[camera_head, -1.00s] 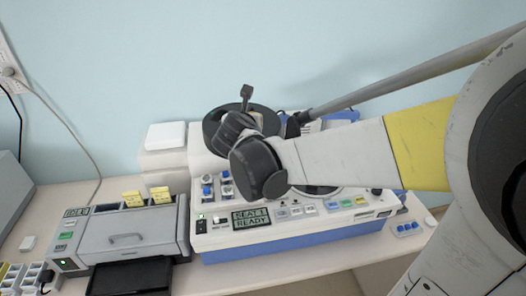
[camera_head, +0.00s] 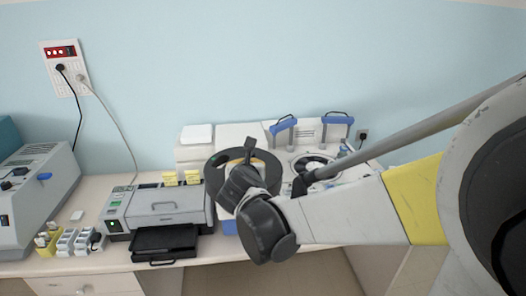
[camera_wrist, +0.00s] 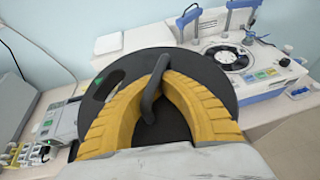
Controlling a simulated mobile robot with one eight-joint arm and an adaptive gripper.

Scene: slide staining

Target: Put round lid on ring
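The round lid is a dark disc with an oblong slot and a bent dark handle. In the wrist view the lid (camera_wrist: 215,82) fills the middle, tilted, and it also shows in the head view (camera_head: 214,170). My gripper (camera_wrist: 160,82) has its yellow fingers closed around the handle; in the head view my gripper (camera_head: 238,163) is partly hidden by my wrist. The lid is held up in front of the staining machine. The round ring opening (camera_wrist: 226,57) on the machine is uncovered, with a pale carousel inside, right of the lid. It also shows in the head view (camera_head: 313,166).
The white and blue machine (camera_head: 345,172) has two blue-handled posts (camera_head: 336,127) behind the ring. A grey printer-like device (camera_head: 155,207) stands left. A white box (camera_head: 197,134) stands behind the lid. A larger grey instrument (camera_head: 38,185) is far left.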

